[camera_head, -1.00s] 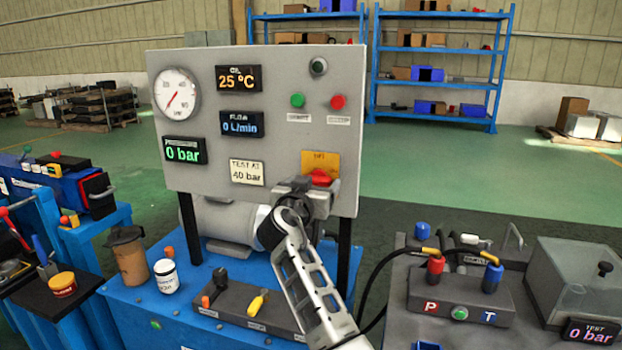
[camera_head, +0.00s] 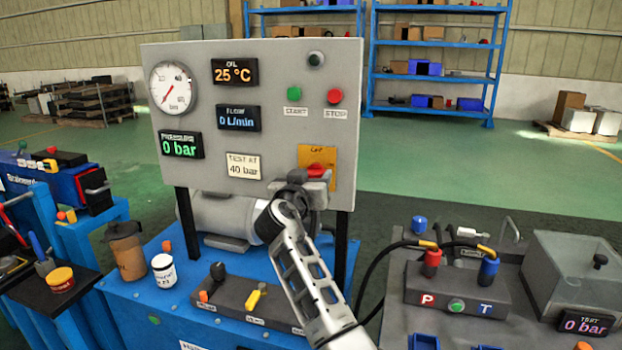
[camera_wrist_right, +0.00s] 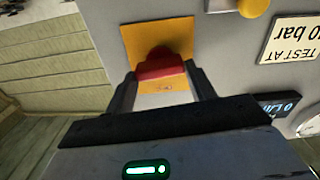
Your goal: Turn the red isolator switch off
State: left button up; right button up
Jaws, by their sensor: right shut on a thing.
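The red isolator switch (camera_head: 317,170) sits on a yellow plate (camera_head: 331,154) at the lower right of the grey panel (camera_head: 270,80). Small lettering shows above the knob in the head view. In the right wrist view the red knob (camera_wrist_right: 160,66) lies between the fingertips on the yellow plate (camera_wrist_right: 180,36). My right gripper (camera_wrist_right: 163,82) is shut on the red knob; in the head view my wrist partly hides the knob. My left gripper is not in view.
Displays, a gauge (camera_head: 172,88) and green (camera_head: 294,93) and red (camera_head: 335,96) buttons are on the panel. A valve block (camera_head: 245,298) with levers stands below it. Black hoses (camera_head: 375,265) run right of my arm to a block with red and blue fittings.

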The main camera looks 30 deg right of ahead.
jog(key=n, duration=0.5)
jog(key=shift+r+p, duration=0.1)
jog(key=shift+p, duration=0.3)
jog(key=n+p, duration=0.1)
jog(key=n, duration=0.2)
jog(key=shift+w+n, duration=0.1)
jog(key=shift+n, duration=0.3)
jog(key=n+p, duration=0.3)
jog(key=n, duration=0.2)
jog(key=shift+w+a, duration=0.1)
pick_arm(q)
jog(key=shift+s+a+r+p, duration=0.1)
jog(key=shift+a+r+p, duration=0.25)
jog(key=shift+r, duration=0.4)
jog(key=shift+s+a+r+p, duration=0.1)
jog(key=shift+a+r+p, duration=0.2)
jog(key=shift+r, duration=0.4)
pick_arm(e)
jog(key=shift+n, duration=1.3)
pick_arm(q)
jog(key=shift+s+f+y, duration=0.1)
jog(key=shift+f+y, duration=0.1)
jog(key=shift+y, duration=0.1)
pick_arm(e)
jog(key=shift+f+n, duration=0.2)
jog(key=shift+n, duration=0.1)
